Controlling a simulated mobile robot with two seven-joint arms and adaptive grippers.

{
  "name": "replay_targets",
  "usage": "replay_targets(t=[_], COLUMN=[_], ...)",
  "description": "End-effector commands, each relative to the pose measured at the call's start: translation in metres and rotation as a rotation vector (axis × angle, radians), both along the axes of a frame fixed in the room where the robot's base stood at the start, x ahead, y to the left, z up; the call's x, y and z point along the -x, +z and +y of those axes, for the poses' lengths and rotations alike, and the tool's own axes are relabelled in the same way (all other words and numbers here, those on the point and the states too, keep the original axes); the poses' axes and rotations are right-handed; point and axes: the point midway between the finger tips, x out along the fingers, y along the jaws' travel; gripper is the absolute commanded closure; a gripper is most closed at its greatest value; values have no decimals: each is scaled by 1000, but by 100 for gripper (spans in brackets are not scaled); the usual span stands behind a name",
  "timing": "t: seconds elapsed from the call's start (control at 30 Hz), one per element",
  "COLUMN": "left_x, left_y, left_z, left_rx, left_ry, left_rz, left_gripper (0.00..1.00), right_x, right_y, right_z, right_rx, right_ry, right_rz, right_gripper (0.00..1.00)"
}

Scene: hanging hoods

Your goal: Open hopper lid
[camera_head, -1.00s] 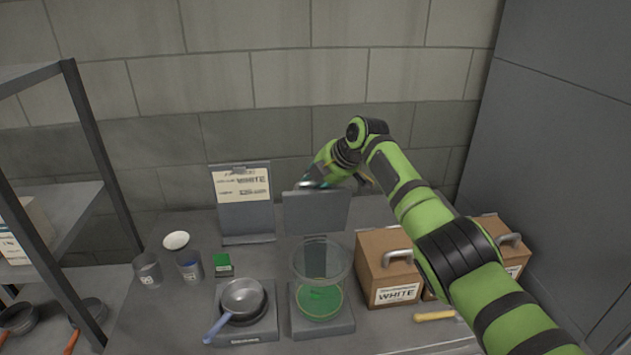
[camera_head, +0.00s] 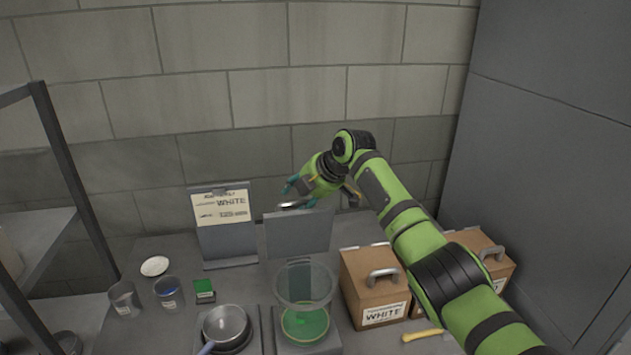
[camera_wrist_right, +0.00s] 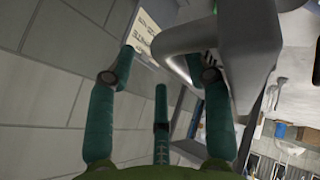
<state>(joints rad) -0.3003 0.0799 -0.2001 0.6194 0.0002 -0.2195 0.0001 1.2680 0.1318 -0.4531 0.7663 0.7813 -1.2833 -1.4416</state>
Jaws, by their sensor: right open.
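The clear round hopper (camera_head: 305,286) with a green bottom stands on a grey base near the middle of the bench. Its grey lid (camera_head: 298,236) stands upright behind it, with a pale handle (camera_head: 297,204) at the top edge. My right gripper (camera_head: 301,194) is just above and behind the lid's top edge, with its teal fingers open. In the right wrist view the fingers (camera_wrist_right: 165,85) are spread, and the grey handle (camera_wrist_right: 185,42) and lid (camera_wrist_right: 245,60) are close to the right-hand finger. I cannot tell whether they touch. My left gripper is not in view.
A clipboard sign marked WHITE (camera_head: 226,228) stands left of the lid. A pan (camera_head: 226,324), a green box (camera_head: 204,291) and cups (camera_head: 169,293) are at the left. Cardboard boxes with handles (camera_head: 373,292) and a yellow-handled tool (camera_head: 422,335) lie under my right arm.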

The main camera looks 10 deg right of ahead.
Motion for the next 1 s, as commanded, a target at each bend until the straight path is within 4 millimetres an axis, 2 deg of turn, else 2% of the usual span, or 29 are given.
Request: replay_targets(t=[0.2,0.4,0.57,0.83,0.87,0.9,0.97,1.0], left_x=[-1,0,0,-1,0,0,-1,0], left_y=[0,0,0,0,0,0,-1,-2], left_z=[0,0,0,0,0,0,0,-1], left_rx=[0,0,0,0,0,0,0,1], left_ry=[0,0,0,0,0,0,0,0], left_rz=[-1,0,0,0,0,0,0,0], left_gripper=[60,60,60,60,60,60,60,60], right_x=[20,36,41,42,42,41,36,30], right_y=[34,58,65,66,66,66,70,75], right_z=[-19,-32,-36,-36,-36,-37,-43,-51], right_rx=[1,2,1,1,1,2,6,9], right_ry=[-3,-3,-2,-2,-2,-6,-32,-67], right_rz=[-5,0,3,4,4,-1,-26,-61], right_gripper=[49,49,49,49,57,73,97,100])
